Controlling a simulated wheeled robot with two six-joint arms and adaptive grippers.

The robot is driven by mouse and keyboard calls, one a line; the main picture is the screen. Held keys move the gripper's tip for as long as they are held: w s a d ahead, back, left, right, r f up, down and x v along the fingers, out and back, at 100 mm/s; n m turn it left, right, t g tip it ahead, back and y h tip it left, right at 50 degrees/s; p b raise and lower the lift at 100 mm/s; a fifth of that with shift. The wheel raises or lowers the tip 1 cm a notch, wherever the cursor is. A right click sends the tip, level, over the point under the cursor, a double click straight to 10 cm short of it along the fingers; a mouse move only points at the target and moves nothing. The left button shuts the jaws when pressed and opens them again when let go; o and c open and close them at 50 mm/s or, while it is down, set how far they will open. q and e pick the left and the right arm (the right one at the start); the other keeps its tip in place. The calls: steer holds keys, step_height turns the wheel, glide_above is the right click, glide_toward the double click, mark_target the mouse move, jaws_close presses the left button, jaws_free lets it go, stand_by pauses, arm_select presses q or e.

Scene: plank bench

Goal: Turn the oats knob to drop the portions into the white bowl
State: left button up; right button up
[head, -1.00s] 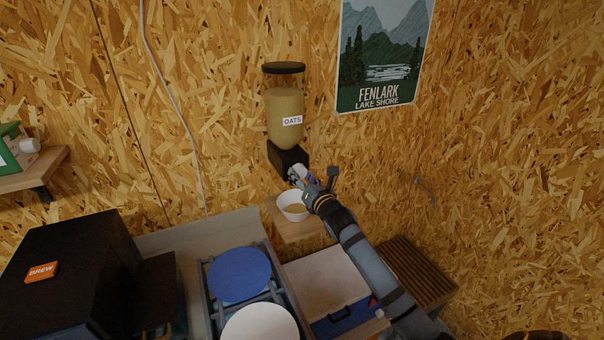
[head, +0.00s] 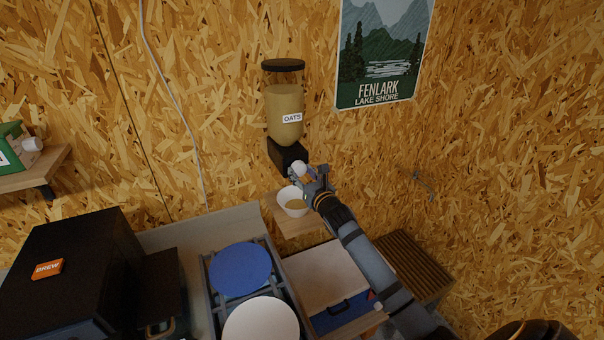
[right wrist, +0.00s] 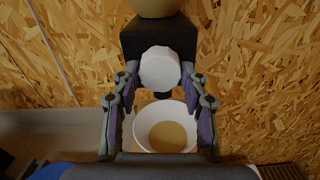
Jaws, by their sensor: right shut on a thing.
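The oats dispenser (head: 284,105) hangs on the wall, a clear cylinder of oats with a black lid and an OATS label. Its black base (head: 286,153) carries a white knob (head: 299,170), which also shows in the right wrist view (right wrist: 159,70). My right gripper (head: 306,175) is shut on the knob, with a finger at each side of it (right wrist: 159,84). The white bowl (head: 283,197) stands below the dispenser's outlet with oats (right wrist: 167,137) in its bottom. My left gripper is not in view.
The bowl stands on a small wooden shelf (head: 291,228). Below are a blue disc (head: 240,269) and a white disc (head: 261,322) on a rack, and a black BREW machine (head: 70,262) at left. A slatted wooden surface (head: 416,264) lies at right.

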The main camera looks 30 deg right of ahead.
steer(key=shift+f, duration=0.15)
steer(key=o, duration=1.2)
steer(key=shift+c, duration=0.2)
steer(key=shift+s, duration=0.2)
steer(key=s, duration=1.1)
steer(key=shift+s+a, duration=0.25)
steer(key=shift+a, duration=0.1)
